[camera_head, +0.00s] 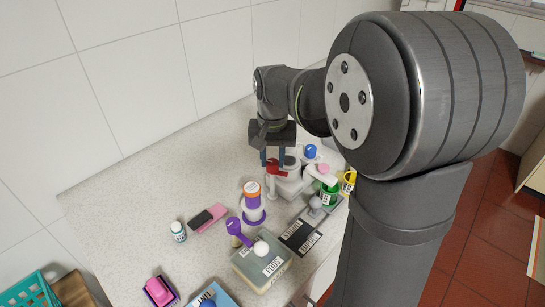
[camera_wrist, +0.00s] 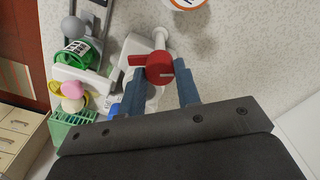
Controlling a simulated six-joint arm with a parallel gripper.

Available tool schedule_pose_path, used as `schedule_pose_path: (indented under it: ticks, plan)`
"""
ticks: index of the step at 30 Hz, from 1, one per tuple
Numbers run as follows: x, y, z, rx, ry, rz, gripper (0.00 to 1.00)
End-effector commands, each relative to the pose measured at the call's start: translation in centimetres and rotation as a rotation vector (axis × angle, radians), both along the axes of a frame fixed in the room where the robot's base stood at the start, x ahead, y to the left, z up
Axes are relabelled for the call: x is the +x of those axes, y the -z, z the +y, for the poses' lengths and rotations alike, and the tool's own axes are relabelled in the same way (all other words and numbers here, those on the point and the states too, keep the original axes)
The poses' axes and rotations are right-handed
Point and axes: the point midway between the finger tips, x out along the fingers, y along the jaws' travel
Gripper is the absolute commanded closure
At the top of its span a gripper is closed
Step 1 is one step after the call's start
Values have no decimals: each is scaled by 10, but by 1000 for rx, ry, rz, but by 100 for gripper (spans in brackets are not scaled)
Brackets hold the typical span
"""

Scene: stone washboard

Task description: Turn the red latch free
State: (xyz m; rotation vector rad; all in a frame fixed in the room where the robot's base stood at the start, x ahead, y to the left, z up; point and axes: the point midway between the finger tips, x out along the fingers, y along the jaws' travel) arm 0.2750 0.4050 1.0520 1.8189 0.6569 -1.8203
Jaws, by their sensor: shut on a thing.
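The red latch (camera_head: 273,168) is a knob with a flat handle on a white fixture (camera_head: 288,188) at the back of the counter. In the wrist view the latch (camera_wrist: 158,68) shows as a red disc with its handle pointing left and a small white mark. The white fixture (camera_wrist: 140,45) lies beneath and beside it. My gripper (camera_head: 272,158) points down over the latch. In the wrist view the blue fingers of my gripper (camera_wrist: 161,76) stand on either side of the latch and are shut on it. The lower part of the latch is partly hidden by the fingers.
A green container (camera_head: 328,194), a blue knob (camera_head: 310,151) and a yellow object (camera_head: 348,181) stand close to the right of the fixture. A purple-and-orange stack (camera_head: 252,204) stands in front. The speckled counter (camera_head: 130,200) is clear at left.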

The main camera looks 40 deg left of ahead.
Motion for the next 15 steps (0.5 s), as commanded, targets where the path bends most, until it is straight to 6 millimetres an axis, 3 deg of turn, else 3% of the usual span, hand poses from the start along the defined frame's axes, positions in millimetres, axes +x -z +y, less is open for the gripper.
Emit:
schedule_pose_path:
  ticks: [15]
  plan:
    - [1,-1,1,4,384,-2,93]
